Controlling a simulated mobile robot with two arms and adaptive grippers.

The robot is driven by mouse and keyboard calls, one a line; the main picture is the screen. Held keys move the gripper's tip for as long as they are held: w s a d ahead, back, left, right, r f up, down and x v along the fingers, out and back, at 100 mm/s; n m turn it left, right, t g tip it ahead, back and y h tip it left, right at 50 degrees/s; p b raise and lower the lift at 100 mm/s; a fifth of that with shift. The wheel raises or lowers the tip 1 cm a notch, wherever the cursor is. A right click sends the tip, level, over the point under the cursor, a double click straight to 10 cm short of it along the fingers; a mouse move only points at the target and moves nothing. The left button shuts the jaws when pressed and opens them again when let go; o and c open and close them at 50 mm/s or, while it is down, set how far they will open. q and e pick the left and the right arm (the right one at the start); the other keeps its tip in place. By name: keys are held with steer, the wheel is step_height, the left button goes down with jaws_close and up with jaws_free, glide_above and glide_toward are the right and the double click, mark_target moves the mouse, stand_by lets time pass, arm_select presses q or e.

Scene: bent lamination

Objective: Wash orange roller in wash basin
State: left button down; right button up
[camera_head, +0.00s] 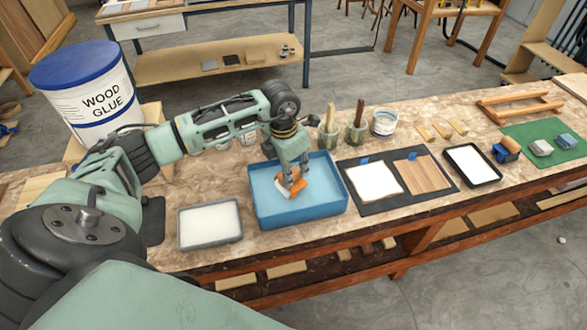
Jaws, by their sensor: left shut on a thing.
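The blue wash basin (302,216) stands on the workbench near the middle of the view. My left gripper (291,181) points down into the basin and is shut on the orange roller (300,188). The roller shows orange with a white part, low inside the basin. The fingers partly cover it, and I cannot tell whether it touches the basin floor. My right gripper is not in view.
A grey tray with white content (209,224) stands left of the basin. Pots with brushes (355,134) stand behind. A dark mat (383,205) with a white sheet and wood piece lies to the right, then a black tray (472,165).

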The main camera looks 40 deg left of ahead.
arm_select(q)
steer(key=shift+w+d+b, duration=0.45)
steer(key=shift+w+d, duration=0.25)
steer(key=shift+w, duration=0.1)
steer(key=w+d, duration=0.1)
steer(key=w+d+b, duration=0.1)
steer(key=w, duration=0.1)
steer(key=shift+d, duration=0.25)
steer(key=shift+s+a, duration=2)
steer(key=shift+s, duration=0.3)
